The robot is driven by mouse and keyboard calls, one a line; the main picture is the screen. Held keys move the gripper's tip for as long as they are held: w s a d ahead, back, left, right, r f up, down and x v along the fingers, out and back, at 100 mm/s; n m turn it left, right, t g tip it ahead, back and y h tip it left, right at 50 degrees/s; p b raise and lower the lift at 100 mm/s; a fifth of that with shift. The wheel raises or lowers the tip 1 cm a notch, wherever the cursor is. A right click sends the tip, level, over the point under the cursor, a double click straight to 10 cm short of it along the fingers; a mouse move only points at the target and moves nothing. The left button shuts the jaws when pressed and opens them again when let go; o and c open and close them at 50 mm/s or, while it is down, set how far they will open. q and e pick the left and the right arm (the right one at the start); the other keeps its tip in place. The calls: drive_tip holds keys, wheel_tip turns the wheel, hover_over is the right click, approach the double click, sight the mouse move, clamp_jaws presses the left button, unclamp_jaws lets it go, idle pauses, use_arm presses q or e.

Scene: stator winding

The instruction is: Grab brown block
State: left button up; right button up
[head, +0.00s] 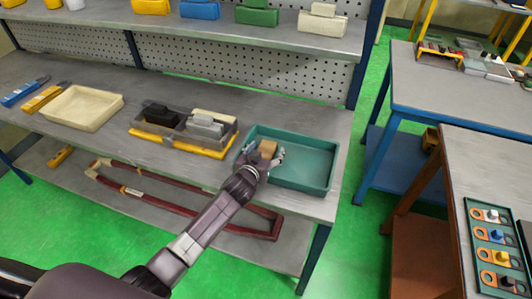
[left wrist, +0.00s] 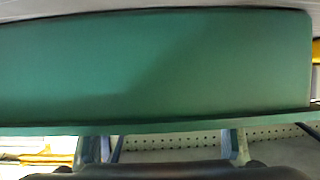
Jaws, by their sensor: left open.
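The brown block (head: 267,148) shows in the head view at the left end of the green tray (head: 318,186). My left gripper (head: 264,157) is over that end of the tray, close to the block and partly in front of it. It is open. I cannot tell whether its fingers touch the block or stand around it. The left wrist view shows the green tray (left wrist: 150,65) filling much of the picture; the block and the fingertips do not show clearly there. My right gripper is not in view.
Left of the green tray on the grey bench stands a yellow-based bin (head: 180,146) with black and grey blocks. A cream tray (head: 84,107) is farther left. The right part of the green tray is empty.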

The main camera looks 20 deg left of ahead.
use_arm(q)
drive_tip(key=c, duration=1.4)
drive_tip(key=shift+r, duration=0.1)
